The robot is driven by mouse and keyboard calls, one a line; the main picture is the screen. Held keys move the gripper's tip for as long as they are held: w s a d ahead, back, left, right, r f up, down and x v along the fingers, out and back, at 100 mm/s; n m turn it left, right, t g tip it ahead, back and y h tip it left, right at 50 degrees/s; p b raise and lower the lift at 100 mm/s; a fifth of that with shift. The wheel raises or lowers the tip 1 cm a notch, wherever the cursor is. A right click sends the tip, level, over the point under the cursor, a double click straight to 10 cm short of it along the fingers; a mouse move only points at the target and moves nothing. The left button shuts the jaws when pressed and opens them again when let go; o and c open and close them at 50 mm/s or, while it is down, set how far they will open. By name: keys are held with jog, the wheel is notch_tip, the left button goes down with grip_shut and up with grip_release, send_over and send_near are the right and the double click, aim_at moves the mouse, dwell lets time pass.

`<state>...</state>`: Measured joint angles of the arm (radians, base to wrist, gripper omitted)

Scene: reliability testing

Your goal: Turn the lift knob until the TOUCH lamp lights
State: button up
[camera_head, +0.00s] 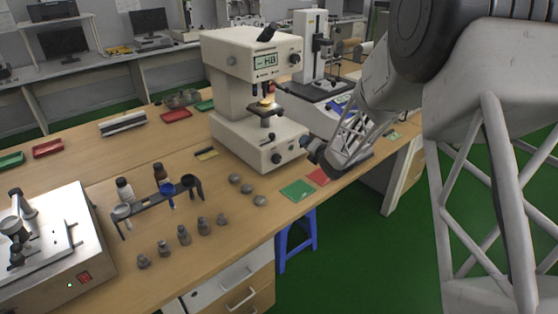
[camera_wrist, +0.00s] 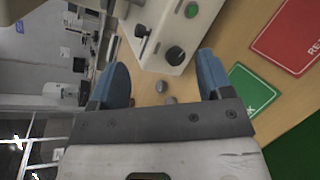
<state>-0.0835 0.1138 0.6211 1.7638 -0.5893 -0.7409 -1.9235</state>
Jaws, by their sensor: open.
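The white tester (camera_head: 245,135) stands on the wooden bench with a lit display on its head and a small stage under it. A black knob (camera_head: 277,158) sits low on its base. In the wrist view the base shows a larger black knob (camera_wrist: 175,55), a smaller one (camera_wrist: 141,31) and a green round button or lamp (camera_wrist: 191,10). I cannot tell which knob is the lift knob, or make out a TOUCH label. My gripper (camera_head: 313,149) is beside the base's right end; its open blue fingers (camera_wrist: 163,72) point toward the base, with nothing between them.
A green card (camera_head: 298,190) and a red card (camera_head: 318,177) lie near the bench's front edge. Several grey pieces (camera_head: 247,189) lie left of them. A bottle rack (camera_head: 160,196) and a metal machine (camera_head: 50,250) stand farther left. Another tester (camera_head: 313,60) stands behind.

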aim_at(278, 160)
jog(key=a+f+n+y, duration=0.1)
jog(key=a+f+n, duration=0.1)
jog(key=f, duration=0.1)
jog(key=w+a+f+n+y, duration=0.1)
jog(key=a+f+n+y, duration=0.1)
jog(key=f+n, duration=0.1)
jog(key=w+a+f+n+y, duration=0.1)
jog(key=a+f+n+y, duration=0.1)
jog(key=f, duration=0.3)
jog(key=shift+w+a+f+n, duration=0.15)
jog(key=shift+w+n, duration=0.1)
jog(key=shift+n, duration=0.35)
jog(key=shift+a+f+n+y, duration=0.3)
jog(key=shift+f+n+y, duration=0.1)
jog(key=shift+f+n, duration=0.15)
jog(key=shift+a, duration=0.1)
jog(key=shift+x, duration=3.8)
jog(key=shift+f, duration=0.15)
jog(key=c, duration=0.9)
